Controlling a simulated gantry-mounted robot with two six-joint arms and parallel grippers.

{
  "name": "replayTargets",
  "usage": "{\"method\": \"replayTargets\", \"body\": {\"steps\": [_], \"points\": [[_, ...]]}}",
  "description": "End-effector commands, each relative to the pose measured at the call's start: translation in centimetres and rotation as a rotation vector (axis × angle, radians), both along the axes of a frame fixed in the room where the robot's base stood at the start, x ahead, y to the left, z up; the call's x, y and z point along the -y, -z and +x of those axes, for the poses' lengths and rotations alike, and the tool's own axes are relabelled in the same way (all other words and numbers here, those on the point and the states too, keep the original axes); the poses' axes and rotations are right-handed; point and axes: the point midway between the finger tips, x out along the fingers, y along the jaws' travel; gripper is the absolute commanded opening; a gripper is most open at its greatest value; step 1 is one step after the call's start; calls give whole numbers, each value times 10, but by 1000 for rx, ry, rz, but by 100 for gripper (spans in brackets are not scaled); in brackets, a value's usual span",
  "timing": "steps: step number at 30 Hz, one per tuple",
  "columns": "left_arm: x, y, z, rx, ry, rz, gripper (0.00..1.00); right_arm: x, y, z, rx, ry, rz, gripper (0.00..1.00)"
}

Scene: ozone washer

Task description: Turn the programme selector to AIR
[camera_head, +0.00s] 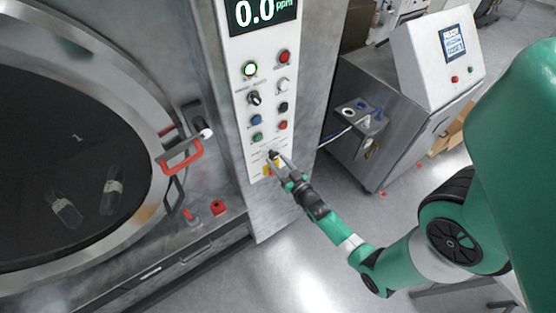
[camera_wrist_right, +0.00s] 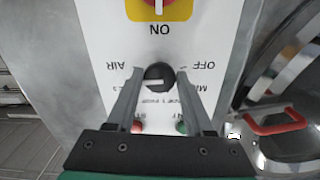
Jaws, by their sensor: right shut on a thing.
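The programme selector is a round black knob (camera_wrist_right: 159,77) with a white mark, on the white panel. The right wrist view shows it upside down, with AIR printed left of the knob and OFF right. Its white mark lies roughly level across the knob in that view; which label it points to is hard to tell. My right gripper (camera_wrist_right: 159,73) has one finger on each side of the knob and is shut on it. In the head view the right gripper (camera_head: 279,160) meets the lower panel, partly covering the knob. My left gripper is not in view.
A yellow plate with a red switch (camera_head: 270,169) is close below the knob. Several buttons (camera_head: 283,125) and another black selector (camera_head: 254,98) sit above. A red door handle (camera_head: 182,157) juts out at left.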

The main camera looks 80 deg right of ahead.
Motion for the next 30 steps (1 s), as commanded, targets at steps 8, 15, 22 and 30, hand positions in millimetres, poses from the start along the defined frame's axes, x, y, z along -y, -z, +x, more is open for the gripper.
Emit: {"method": "replayTargets", "body": {"steps": [8,15,22,30], "points": [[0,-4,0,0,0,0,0,0,-2,1,128,-1,121,0],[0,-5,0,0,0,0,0,-1,-1,1,181,-1,171,0],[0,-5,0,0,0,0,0,-1,-1,1,196,-1,185,0],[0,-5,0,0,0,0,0,-1,-1,1,194,-1,185,0]]}}
